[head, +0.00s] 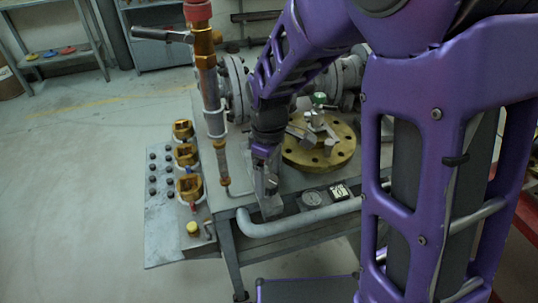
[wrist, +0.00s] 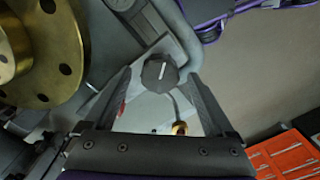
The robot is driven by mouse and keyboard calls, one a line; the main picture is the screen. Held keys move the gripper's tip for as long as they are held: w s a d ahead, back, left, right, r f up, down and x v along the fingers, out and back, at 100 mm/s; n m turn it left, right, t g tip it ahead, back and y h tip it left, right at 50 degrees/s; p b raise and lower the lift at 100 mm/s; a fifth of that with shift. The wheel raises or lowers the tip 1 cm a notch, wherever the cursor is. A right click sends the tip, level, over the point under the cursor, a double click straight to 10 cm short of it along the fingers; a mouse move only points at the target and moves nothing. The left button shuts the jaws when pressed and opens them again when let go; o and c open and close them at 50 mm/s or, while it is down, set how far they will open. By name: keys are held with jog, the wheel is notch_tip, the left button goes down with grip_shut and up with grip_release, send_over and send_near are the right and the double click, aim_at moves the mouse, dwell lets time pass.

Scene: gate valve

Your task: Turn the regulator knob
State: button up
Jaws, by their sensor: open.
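The regulator knob (wrist: 160,72) is dark and faceted with a white pointer line on its face. In the wrist view it lies between and just beyond my fingertips, on a light grey plate (wrist: 142,112). My gripper (wrist: 160,76) is open, with one finger on each side of the knob. Gaps show on both sides, and I cannot tell how far above the knob the fingertips are. In the head view my gripper (head: 268,188) points down over the near part of the bench, and I cannot make out the knob there.
A brass flange (head: 320,152) stands right of my gripper, and left of it in the wrist view (wrist: 45,92). A vertical pipe (head: 210,92) with brass fittings stands to the left.

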aim_at(269, 180)
notch_tip(269, 180, up, 17)
jog(key=p, duration=0.3)
